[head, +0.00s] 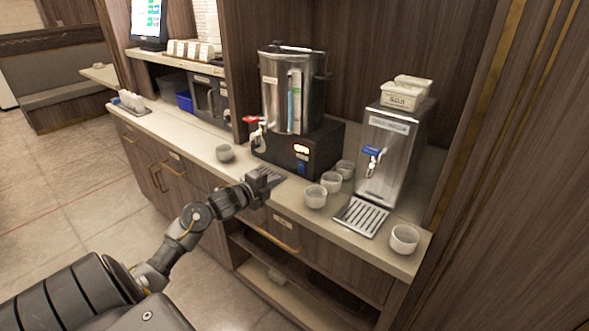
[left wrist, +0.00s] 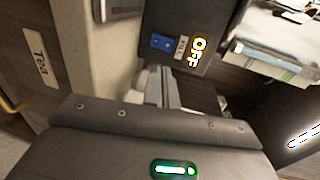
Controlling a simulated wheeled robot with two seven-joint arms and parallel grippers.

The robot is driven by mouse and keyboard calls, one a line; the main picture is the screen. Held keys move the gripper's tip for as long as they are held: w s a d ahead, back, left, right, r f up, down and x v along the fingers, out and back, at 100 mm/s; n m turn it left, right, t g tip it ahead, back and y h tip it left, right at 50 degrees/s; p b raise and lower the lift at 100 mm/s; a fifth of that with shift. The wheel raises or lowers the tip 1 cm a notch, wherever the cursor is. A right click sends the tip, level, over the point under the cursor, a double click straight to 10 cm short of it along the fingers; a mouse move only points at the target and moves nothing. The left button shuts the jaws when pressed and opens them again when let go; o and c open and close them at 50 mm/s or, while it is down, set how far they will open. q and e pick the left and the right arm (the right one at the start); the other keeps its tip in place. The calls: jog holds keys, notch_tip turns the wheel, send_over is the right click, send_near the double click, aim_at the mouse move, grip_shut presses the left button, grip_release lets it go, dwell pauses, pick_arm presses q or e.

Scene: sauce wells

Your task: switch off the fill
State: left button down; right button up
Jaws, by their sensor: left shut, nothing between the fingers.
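The steel urn (head: 285,92) with a red tap (head: 254,121) stands on a black base (head: 325,143) on the counter. A small blue switch (head: 301,167) sits low on the base's front, under a lit orange display (head: 301,149). In the left wrist view, the blue switch (left wrist: 162,42) is beside a label reading FILL (left wrist: 181,47), and the display (left wrist: 198,50) reads OFF. My left gripper (head: 270,178) is shut and empty, just in front of the base, apart from the switch as far as I can see. Its fingers (left wrist: 162,85) point toward the switch. My right gripper is not in view.
Several grey cups stand on the counter, one (head: 315,196) right of my gripper. A steel dispenser (head: 385,150) with a blue tap and a drip grate (head: 361,217) stand at the right. A drawer labelled TEA (left wrist: 38,68) is below the counter.

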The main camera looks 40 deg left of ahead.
aim_at(301, 166)
pick_arm(q)
jog(key=w, duration=0.3)
jog(key=w+p, duration=0.1)
jog(key=w, duration=0.3)
jog(key=w+f+p, duration=0.1)
jog(key=w, duration=0.2)
jog(key=shift+w+a, duration=0.1)
jog(key=shift+w, duration=0.25)
jog(key=shift+r, duration=0.15)
